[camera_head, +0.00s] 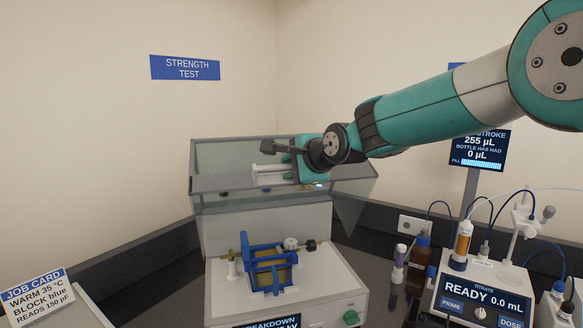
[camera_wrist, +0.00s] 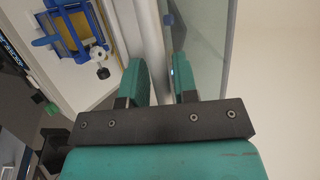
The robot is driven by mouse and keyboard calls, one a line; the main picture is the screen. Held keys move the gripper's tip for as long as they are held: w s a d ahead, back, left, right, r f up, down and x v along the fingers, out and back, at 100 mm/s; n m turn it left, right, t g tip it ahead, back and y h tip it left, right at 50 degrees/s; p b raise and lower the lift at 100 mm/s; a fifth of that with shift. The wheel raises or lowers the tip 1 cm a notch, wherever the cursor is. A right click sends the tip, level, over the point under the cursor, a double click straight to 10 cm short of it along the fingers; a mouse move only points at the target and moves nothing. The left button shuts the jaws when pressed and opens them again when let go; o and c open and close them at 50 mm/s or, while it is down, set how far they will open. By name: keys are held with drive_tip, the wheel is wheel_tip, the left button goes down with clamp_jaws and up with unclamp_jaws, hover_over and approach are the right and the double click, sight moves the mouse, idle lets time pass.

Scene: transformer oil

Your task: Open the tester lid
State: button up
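The tester stands against the back corner, and its clear lid (camera_head: 225,185) is raised well above the body, so the inside shows. A blue-framed test cell (camera_head: 268,270) sits uncovered below it; the cell also shows at upper left in the wrist view (camera_wrist: 72,30). My gripper (camera_head: 275,174) is at the lid's front, reaching in from the right. In the wrist view my gripper (camera_wrist: 160,70) has its teal fingers on both sides of the pale lid handle bar (camera_wrist: 152,35), close against it. The contact itself is partly hidden.
At right stand a titrator (camera_head: 480,295), a brown bottle (camera_head: 418,255), a vial (camera_head: 399,258) and a screen on a post (camera_head: 480,150). A job card (camera_head: 35,295) is at lower left. A wall sign (camera_head: 185,67) hangs above. Open air lies left of the lid.

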drive_tip(key=shift+d, duration=0.2)
drive_tip(key=shift+s+d, duration=0.1)
drive_tip(key=b+v, duration=0.7)
drive_tip(key=v, duration=1)
drive_tip(key=s+d+f+n+g+h+b, duration=0.2)
drive_tip(key=s+f+n+g+b, duration=0.3)
drive_tip(key=s+f+n, duration=1.5)
drive_tip(key=s+d+f+g, duration=0.1)
drive_tip(key=s+f+g, duration=0.4)
drive_tip(key=s+f, duration=0.3)
drive_tip(key=shift+f+g+h, duration=0.3)
drive_tip(key=shift+f+g, duration=0.1)
drive_tip(key=shift+f, duration=0.15)
